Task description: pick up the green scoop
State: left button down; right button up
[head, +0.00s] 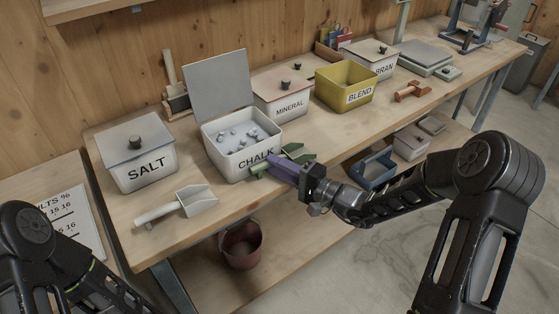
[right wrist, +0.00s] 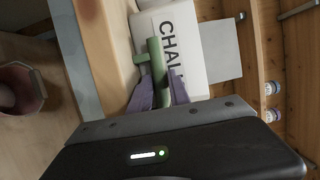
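The green scoop (head: 294,151) is at the front of the white CHALK bin (head: 224,165), partly hidden behind my right gripper. My right gripper (head: 282,170) has purple fingers that reach to the scoop from the right. In the right wrist view the green scoop's handle (right wrist: 156,62) runs between the fingers (right wrist: 162,88). They sit close on both sides of it, with no clear gap. The CHALK lettering of the bin (right wrist: 188,70) is just beyond. My left arm shows at the lower left; its gripper is out of view.
The chalk bin's lid stands open, with pale lumps inside. The SALT bin (head: 140,172) and a white scoop (head: 190,203) are to the left. MINERAL (head: 288,104), yellow BLEND (head: 325,91) and BRAN (head: 386,68) bins stand behind. A red bucket (head: 241,252) is on the lower shelf.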

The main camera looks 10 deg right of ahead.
grip_shut()
jog(key=shift+s+d+r, duration=0.4)
jog(key=shift+d+r, duration=0.05)
jog(key=s+d+r+b, duration=0.1)
jog(key=s+d+r, duration=0.6)
jog(key=s, duration=0.3)
jog(key=shift+d, duration=0.6)
